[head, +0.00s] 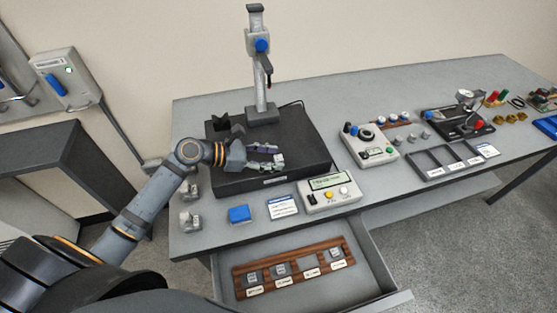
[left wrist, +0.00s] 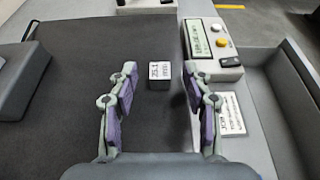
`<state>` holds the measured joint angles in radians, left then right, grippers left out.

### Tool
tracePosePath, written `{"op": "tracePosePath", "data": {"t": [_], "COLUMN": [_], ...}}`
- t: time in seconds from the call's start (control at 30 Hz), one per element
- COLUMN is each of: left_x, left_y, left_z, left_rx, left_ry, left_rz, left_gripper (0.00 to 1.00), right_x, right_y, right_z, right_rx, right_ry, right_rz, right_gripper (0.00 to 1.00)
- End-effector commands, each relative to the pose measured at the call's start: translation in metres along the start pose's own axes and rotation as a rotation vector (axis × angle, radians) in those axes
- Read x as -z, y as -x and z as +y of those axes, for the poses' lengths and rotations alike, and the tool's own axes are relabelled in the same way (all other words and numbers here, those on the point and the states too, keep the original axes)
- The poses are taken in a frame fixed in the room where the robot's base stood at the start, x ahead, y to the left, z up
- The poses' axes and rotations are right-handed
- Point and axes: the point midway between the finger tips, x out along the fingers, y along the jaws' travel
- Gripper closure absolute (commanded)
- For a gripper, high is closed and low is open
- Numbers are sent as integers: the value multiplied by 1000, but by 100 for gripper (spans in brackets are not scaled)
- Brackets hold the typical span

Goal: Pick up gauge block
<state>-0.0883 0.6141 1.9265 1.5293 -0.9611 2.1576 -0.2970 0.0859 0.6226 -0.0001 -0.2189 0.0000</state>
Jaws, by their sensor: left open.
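The gauge block (left wrist: 159,77) is a small pale grey block with dark print on top. It sits on the black plate (left wrist: 80,80) near its right edge in the left wrist view. My left gripper (head: 274,156) is open over the plate. In the left wrist view its two purple-padded fingers stand one on each side of the block, with a gap on both sides. In the head view the block is hard to tell apart from the fingertips. I do not see my right gripper.
An open drawer (head: 380,268) below the table holds a wooden rack (head: 294,284) with grey blocks. A display box (head: 328,195), a label card and a blue block (head: 239,214) stand before the plate. A gauge stand (head: 262,85) rises behind it.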

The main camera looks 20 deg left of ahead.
Motion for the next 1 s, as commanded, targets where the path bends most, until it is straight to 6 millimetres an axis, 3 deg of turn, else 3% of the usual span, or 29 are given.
{"op": "tracePosePath", "data": {"t": [0.2, 0.5, 0.83, 1.0], "left_x": [-1, 0, 0, -1], "left_y": [-26, -30, -29, -29], "left_z": [0, 0, 0, 0], "left_rx": [0, 0, 0, 0], "left_ry": [2, 0, 0, 0], "left_rz": [-2, 1, 1, 1], "left_gripper": [51, 52, 97, 100], "right_x": [-3, -4, -4, -5], "right_y": [2, 1, 1, 1], "right_z": [-10, -10, -3, -3], "right_rx": [12, 11, 4, 3], "right_ry": [-5, -5, -2, -1], "right_rz": [-5, -7, -8, -8], "right_gripper": [78, 78, 78, 78]}}
